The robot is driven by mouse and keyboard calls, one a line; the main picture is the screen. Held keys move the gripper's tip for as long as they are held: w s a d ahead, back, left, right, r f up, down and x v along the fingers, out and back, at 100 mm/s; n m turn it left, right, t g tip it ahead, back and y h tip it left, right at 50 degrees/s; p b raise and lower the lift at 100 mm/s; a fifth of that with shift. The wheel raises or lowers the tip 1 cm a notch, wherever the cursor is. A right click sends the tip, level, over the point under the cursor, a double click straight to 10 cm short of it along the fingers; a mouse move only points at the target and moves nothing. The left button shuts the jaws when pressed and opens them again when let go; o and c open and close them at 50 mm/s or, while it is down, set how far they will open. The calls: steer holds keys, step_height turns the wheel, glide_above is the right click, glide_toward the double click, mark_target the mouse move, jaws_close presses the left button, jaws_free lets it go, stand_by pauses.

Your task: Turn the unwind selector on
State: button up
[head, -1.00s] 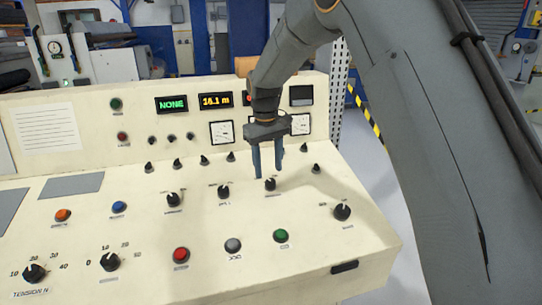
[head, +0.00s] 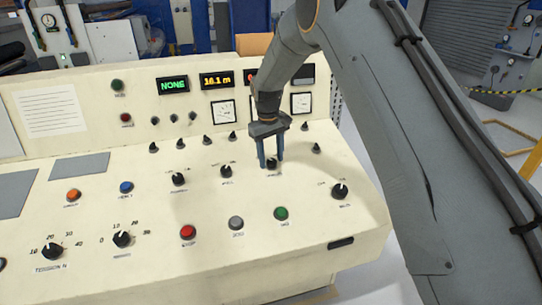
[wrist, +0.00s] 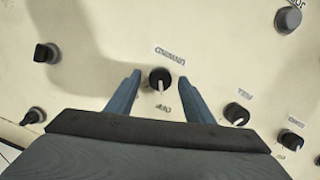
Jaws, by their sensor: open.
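The unwind selector (wrist: 160,79) is a black rotary knob with a white pointer on the sloping cream panel. Its label reads upside down in the wrist view, and the pointer aims at the small mark there that looks like OFF. In the head view the knob (head: 272,164) shows between my fingers. My gripper (head: 271,163) is open, pointing down, with one blue finger on each side of the knob. In the wrist view gaps show between the knob and both fingertips. Whether the fingertips touch the panel I cannot tell.
Similar black knobs stand close by, one to the left (head: 226,171) and one to the right (head: 340,191). A green button (head: 281,213), a grey button (head: 236,223) and a red button (head: 188,232) are nearer. Meters and displays line the upright back panel.

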steer(key=c, duration=1)
steer(key=shift+c, duration=0.2)
steer(key=shift+m+b, duration=0.3)
steer(key=shift+m, duration=0.1)
steer(key=m+y+b, duration=0.1)
steer(key=m+b, duration=0.1)
steer(key=m, duration=0.2)
steer(key=shift+w+d+m, duration=0.1)
steer(key=shift+d+m, duration=0.05)
steer(key=shift+m, duration=0.25)
steer(key=m+y, duration=0.1)
steer(key=m, duration=0.5)
steer(key=shift+d+b, duration=0.15)
steer(key=shift+b, duration=0.2)
steer(key=shift+y, duration=0.3)
steer(key=o, duration=1)
